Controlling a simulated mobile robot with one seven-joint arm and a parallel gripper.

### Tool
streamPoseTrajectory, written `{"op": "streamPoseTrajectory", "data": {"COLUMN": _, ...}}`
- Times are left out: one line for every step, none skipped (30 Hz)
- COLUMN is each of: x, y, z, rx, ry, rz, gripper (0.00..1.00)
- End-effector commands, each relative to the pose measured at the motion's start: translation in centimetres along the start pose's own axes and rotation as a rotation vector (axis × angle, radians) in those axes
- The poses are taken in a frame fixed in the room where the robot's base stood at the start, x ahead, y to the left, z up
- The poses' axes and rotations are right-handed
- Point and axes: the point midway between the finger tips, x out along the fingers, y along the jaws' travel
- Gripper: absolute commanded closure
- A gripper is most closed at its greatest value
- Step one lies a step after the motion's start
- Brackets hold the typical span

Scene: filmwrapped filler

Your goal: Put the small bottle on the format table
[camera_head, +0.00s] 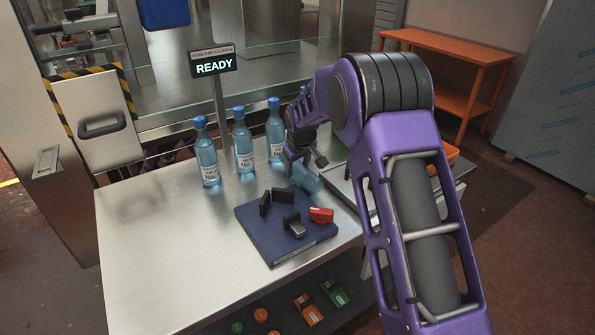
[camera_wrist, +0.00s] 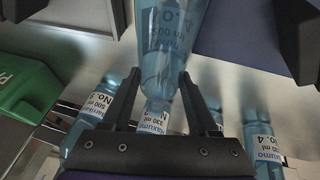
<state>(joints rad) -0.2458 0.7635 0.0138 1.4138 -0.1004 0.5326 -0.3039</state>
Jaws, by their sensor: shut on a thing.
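My gripper (camera_head: 291,163) is shut on a pale blue bottle (camera_head: 306,179), low above the steel table (camera_head: 150,255). The held bottle tilts down to the right in the head view; whether it touches anything is unclear. The frames do not show which table is the format table.
A dark blue folder (camera_head: 262,238) carries black pieces and a red piece (camera_head: 321,215) in front of my gripper. A READY display (camera_head: 213,65) stands behind the bottles. A green object (camera_wrist: 25,100) is left in the wrist view. An orange table (camera_head: 445,45) is at back right. The table's left front is clear.

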Motion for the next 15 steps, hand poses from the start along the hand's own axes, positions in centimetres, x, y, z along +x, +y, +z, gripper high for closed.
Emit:
{"op": "streamPoseTrajectory", "data": {"x": 0.74, "y": -0.18, "z": 0.32, "rx": 0.0, "ry": -0.001, "rz": 0.0, "gripper": 1.0}}
{"op": "streamPoseTrajectory", "data": {"x": 0.98, "y": -0.23, "z": 0.42, "rx": 0.0, "ry": -0.001, "rz": 0.0, "gripper": 1.0}}
{"op": "streamPoseTrajectory", "data": {"x": 1.17, "y": -0.26, "z": 0.48, "rx": 0.0, "ry": 0.0, "rz": 0.0, "gripper": 1.0}}
{"op": "streamPoseTrajectory", "data": {"x": 1.2, "y": -0.27, "z": 0.49, "rx": 0.0, "ry": 0.001, "rz": 0.0, "gripper": 1.0}}
{"op": "streamPoseTrajectory", "data": {"x": 1.19, "y": -0.26, "z": 0.47, "rx": 0.0, "ry": 0.001, "rz": 0.0, "gripper": 1.0}}
{"op": "streamPoseTrajectory", "data": {"x": 1.15, "y": -0.25, "z": 0.44, "rx": 0.0, "ry": 0.002, "rz": 0.001, "gripper": 1.0}}
{"op": "streamPoseTrajectory", "data": {"x": 1.14, "y": -0.25, "z": 0.44, "rx": 0.0, "ry": 0.001, "rz": 0.0, "gripper": 1.0}}
{"op": "streamPoseTrajectory", "data": {"x": 1.14, "y": -0.25, "z": 0.44, "rx": 0.0, "ry": 0.001, "rz": 0.0, "gripper": 1.0}}
{"op": "streamPoseTrajectory", "data": {"x": 1.14, "y": -0.26, "z": 0.44, "rx": 0.0, "ry": 0.001, "rz": 0.0, "gripper": 1.0}}
{"op": "streamPoseTrajectory", "data": {"x": 1.17, "y": -0.26, "z": 0.46, "rx": 0.0, "ry": 0.001, "rz": 0.0, "gripper": 1.0}}
{"op": "streamPoseTrajectory", "data": {"x": 1.25, "y": -0.29, "z": 0.49, "rx": 0.0, "ry": 0.001, "rz": 0.0, "gripper": 1.0}}
{"op": "streamPoseTrajectory", "data": {"x": 1.39, "y": -0.32, "z": 0.56, "rx": 0.0, "ry": 0.001, "rz": 0.0, "gripper": 1.0}}
{"op": "streamPoseTrajectory", "data": {"x": 1.5, "y": -0.35, "z": 0.6, "rx": 0.0, "ry": 0.001, "rz": 0.0, "gripper": 1.0}}
{"op": "streamPoseTrajectory", "data": {"x": 1.35, "y": -0.31, "z": 0.53, "rx": 0.0, "ry": 0.001, "rz": 0.0, "gripper": 0.35}}
{"op": "streamPoseTrajectory", "data": {"x": 1.33, "y": -0.31, "z": 0.53, "rx": 0.0, "ry": 0.001, "rz": 0.0, "gripper": 0.28}}
